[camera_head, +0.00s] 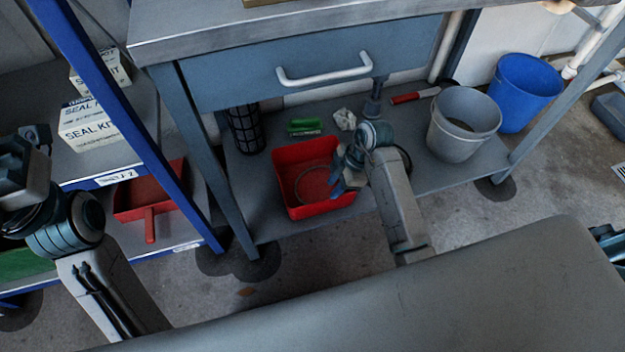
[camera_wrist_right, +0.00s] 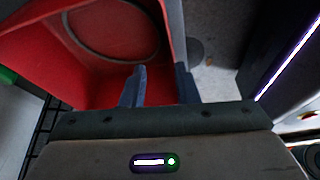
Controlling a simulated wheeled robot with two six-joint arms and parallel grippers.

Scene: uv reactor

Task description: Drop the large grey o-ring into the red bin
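The red bin (camera_head: 284,200) stands on the lower shelf under the bench. A large thin ring (camera_head: 297,190), which looks like the grey o-ring, lies inside it on the bottom. The ring shows as a dark arc (camera_wrist_right: 88,50) on the bin floor (camera_wrist_right: 110,28) in the right wrist view. My right gripper (camera_head: 342,178) is over the right side of the bin. In the right wrist view its two fingers (camera_wrist_right: 160,86) are apart with nothing between them, and the ring is clear of them. My left gripper (camera_head: 22,172) is at the left edge, away from the bin; its fingers are unclear.
A black mesh cylinder (camera_head: 246,130) and a green item (camera_head: 305,127) stand behind the bin. A grey bucket (camera_head: 462,132) and a blue bucket (camera_head: 526,92) are to the right. A drawer handle (camera_head: 325,74) juts out above. A red dustpan (camera_head: 150,205) is on the left rack.

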